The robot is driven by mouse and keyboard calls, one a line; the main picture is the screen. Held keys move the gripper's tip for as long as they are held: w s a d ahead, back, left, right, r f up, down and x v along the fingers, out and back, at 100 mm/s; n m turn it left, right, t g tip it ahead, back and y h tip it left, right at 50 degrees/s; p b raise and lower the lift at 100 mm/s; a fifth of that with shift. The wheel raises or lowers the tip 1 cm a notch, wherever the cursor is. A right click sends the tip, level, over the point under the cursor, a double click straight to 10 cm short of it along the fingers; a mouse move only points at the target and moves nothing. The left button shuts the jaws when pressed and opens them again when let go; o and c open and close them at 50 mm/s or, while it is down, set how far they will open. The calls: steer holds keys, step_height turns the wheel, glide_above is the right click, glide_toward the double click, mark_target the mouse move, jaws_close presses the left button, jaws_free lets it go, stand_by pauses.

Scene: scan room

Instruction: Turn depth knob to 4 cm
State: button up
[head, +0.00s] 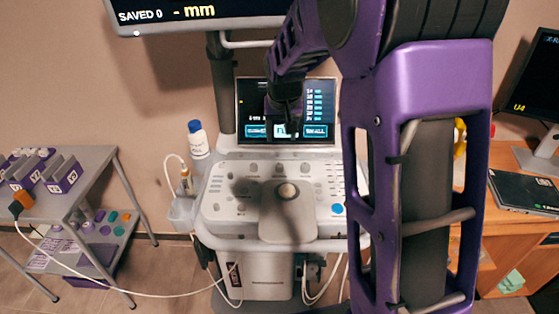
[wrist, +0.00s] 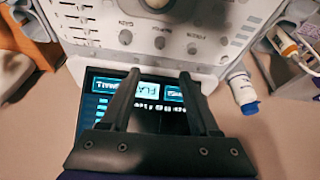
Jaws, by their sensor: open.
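The ultrasound console (head: 225,180) stands in the middle of the head view. A row of small round knobs runs along the upper edge of its control panel. In the wrist view the panel is upside down, with a left knob (wrist: 125,37), a middle knob (wrist: 160,43) and a right knob (wrist: 193,48). Their labels are too blurred to tell surely which is depth. My gripper (wrist: 158,74) is open and empty, its fingers over the touch screen and pointing toward the knob row, apart from the knobs. In the head view my gripper (head: 284,131) shows dark before the screen.
The touch screen (head: 255,100) is partly hidden by my arm. A monitor (head: 195,12) above reads "SAVED 0 - mm". A blue-capped bottle (head: 198,142) and a probe (head: 186,180) sit at the console's left. A cart (head: 95,180) stands left, a desk (head: 515,225) right.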

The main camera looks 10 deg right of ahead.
mark_target(279, 165)
steer(key=x, duration=1.6)
steer(key=shift+s+d+f+b, duration=0.1)
steer(key=shift+b, duration=0.25)
jaws_close()
